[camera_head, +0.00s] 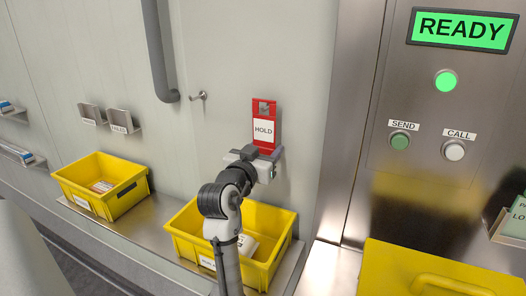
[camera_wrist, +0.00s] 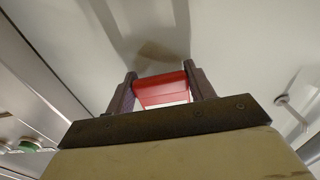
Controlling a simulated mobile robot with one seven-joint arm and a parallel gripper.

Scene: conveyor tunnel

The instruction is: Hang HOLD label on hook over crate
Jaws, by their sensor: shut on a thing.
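The HOLD label (camera_head: 264,139) is a red upright tag with a white panel and a grey patch near its top. My gripper (camera_head: 262,152) is shut on its lower end, and the label stands up above the jaws. In the wrist view the red label (camera_wrist: 162,88) sits between the two fingers. The hook (camera_head: 199,96) is a small metal peg on the wall, left of the label and apart from it. It also shows at the right of the wrist view (camera_wrist: 283,100). The yellow crate (camera_head: 190,245) stands below; my arm hides part of it.
A second yellow crate (camera_head: 128,201) stands on the ledge to the left. Small metal holders (camera_head: 119,119) and a grey pipe (camera_head: 159,55) are on the wall. The steel panel (camera_head: 430,110) at right has SEND (camera_head: 400,141) and CALL (camera_head: 453,150) buttons and a READY sign (camera_head: 461,29).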

